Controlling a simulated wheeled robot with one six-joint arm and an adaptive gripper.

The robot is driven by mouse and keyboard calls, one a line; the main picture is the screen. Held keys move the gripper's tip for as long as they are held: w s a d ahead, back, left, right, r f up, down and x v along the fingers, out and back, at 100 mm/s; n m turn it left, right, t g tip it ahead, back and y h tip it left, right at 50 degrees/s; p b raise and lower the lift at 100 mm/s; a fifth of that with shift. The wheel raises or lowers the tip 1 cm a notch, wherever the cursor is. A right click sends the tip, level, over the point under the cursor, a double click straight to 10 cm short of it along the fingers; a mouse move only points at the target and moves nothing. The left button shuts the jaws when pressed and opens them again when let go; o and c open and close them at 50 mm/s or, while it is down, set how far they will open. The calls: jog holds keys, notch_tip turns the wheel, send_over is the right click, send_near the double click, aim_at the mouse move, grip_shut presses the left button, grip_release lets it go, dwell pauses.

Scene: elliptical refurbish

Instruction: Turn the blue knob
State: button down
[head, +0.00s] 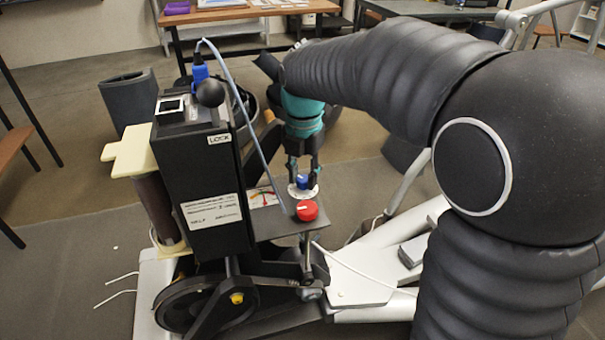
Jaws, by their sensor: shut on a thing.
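The blue knob (302,182) sits on a pale round dial (301,193) on the dark panel (262,226) of the machine. My gripper (303,180) points down from above, its two fingers on either side of the blue knob and shut on it. The fingers hide part of the knob's sides. A red knob (307,210) with a white mark sits just in front of the blue one on the same panel, apart from my fingers.
A black box (205,190) marked LOCK stands left of the panel, with a black ball lever (210,93) on top. A blue plug (199,70) feeds a cable (250,120) that runs down close to my gripper. White machine rails (375,285) lie at the lower right.

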aim_at(303, 179)
jog(key=n, duration=0.3)
jog(key=shift+s+f+n, duration=0.1)
jog(key=shift+s+n, duration=0.05)
jog(key=shift+n, duration=1.95)
jog(key=c, duration=0.8)
grip_release()
jog(key=shift+r, duration=0.4)
notch_tip(303, 179, up, 11)
jog(key=shift+r, duration=0.15)
